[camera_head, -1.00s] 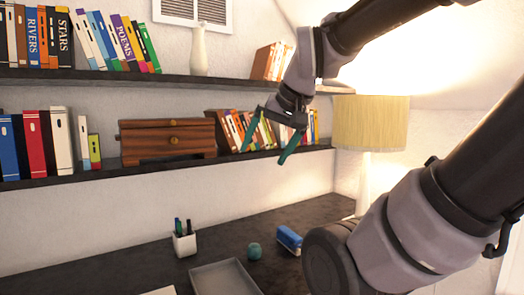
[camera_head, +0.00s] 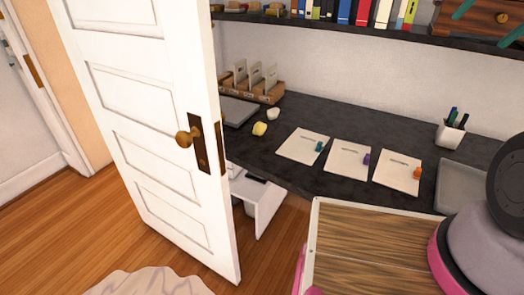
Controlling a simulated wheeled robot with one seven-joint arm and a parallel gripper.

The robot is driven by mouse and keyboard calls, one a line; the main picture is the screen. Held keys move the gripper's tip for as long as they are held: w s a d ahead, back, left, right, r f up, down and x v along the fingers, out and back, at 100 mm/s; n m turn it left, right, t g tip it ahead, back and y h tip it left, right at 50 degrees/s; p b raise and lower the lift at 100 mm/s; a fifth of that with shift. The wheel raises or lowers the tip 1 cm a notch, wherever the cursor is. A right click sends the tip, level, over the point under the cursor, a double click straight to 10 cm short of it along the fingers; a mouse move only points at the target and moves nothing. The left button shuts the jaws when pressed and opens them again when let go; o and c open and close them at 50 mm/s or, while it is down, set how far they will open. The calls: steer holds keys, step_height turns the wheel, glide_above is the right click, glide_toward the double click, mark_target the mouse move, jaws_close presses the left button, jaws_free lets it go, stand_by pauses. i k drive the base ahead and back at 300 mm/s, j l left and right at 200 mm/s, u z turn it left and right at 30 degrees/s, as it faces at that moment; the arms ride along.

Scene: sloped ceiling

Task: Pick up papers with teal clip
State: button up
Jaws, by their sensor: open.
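The papers with the teal clip (camera_head: 297,144) lie flat on the dark desk, leftmost of three similar sets in a row. The small teal clip (camera_head: 319,146) sits near their right edge. Beside them are papers with a purple clip (camera_head: 345,158) and papers with an orange clip (camera_head: 397,172). My gripper (camera_head: 478,30) shows only as two teal fingers at the upper right edge, spread apart, in front of the wooden drawer box. It is open and far from the papers. The rest of it is out of frame.
An open white door (camera_head: 150,100) stands at the left, its edge near the desk. The dark desk (camera_head: 290,110) also holds a yellow item (camera_head: 260,128), a wooden file holder (camera_head: 266,93), a pen cup (camera_head: 450,133) and a grey tray (camera_head: 460,187). A shelf (camera_head: 350,30) hangs above.

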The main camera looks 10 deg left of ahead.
mark_target(303, 146)
steer(key=j+u, duration=0.1)
steer(key=u, duration=0.45)
steer(key=z, duration=2.2)
steer(key=u, duration=2.2)
steer(key=i+j+z, duration=0.1)
steer(key=j, duration=0.2)
steer(key=i+j+z, duration=0.1)
steer(key=i+j, duration=0.15)
steer(key=j, duration=0.3)
steer(key=i+z, duration=0.05)
